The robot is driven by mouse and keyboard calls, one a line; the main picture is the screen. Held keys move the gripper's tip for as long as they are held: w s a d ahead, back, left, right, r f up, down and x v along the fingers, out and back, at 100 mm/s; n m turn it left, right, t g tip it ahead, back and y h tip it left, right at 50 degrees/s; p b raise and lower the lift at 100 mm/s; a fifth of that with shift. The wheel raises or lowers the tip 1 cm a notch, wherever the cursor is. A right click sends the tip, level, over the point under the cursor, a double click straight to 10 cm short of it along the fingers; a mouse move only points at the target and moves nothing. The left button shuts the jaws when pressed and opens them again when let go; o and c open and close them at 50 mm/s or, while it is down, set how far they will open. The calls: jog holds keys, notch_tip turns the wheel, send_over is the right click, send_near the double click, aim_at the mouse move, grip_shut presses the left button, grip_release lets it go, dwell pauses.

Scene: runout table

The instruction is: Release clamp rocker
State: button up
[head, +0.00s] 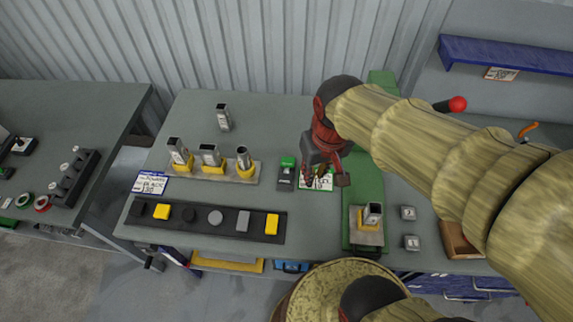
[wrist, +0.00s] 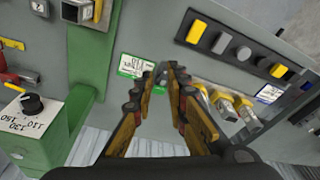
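A small dark switch box with a green rocker (head: 287,170) stands on the grey table, left of a green-edged label (head: 316,178). I take this to be the clamp rocker. My gripper (head: 325,179) is low over the label, just right of the rocker, and hides part of the label. In the wrist view my gripper (wrist: 169,70) has its two fingertips close together with a narrow gap and nothing clearly held. The label (wrist: 135,66) shows just left of the fingertips. The rocker is mostly hidden behind the fingers there.
A green machine bed (head: 367,180) carries a block with a metal tube (head: 371,214). Left are several yellow-based tubes on a plate (head: 212,170) and a black strip (head: 200,218) with coloured pieces. Grey numbered blocks (head: 410,242) and a red-knobbed lever (head: 457,104) are right.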

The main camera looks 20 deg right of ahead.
jog(key=w+f+g+p, duration=0.1)
jog(key=w+p, duration=0.1)
jog(key=w+f+g+p, duration=0.1)
jog(key=w+p, duration=0.1)
jog(key=w, duration=0.1)
jog(key=w+f+m+g+p, duration=0.1)
jog(key=w, duration=0.2)
jog(key=shift+d+f+p, duration=0.1)
jog(key=shift+f+p, duration=0.05)
jog(key=shift+p, duration=0.25)
grip_shut()
jog(key=m+g+p, duration=0.2)
jog(key=p, duration=0.2)
send_over(286, 177)
jog(key=d, duration=0.2)
notch_tip(286, 177, down, 8)
jog(key=w, duration=0.1)
jog(key=w+m, duration=0.1)
jog(key=t+y, duration=0.1)
jog(key=shift+w+a+r+m+b, duration=0.3)
jog(key=shift+w+m, duration=0.1)
jog(key=shift+f, duration=0.1)
jog(key=f, duration=0.4)
jog(key=s+f, duration=0.1)
jog(key=f, duration=0.4)
jog(key=s+a+f+p, duration=0.1)
jog(key=f, duration=0.3)
jog(key=shift+s+f, duration=0.25)
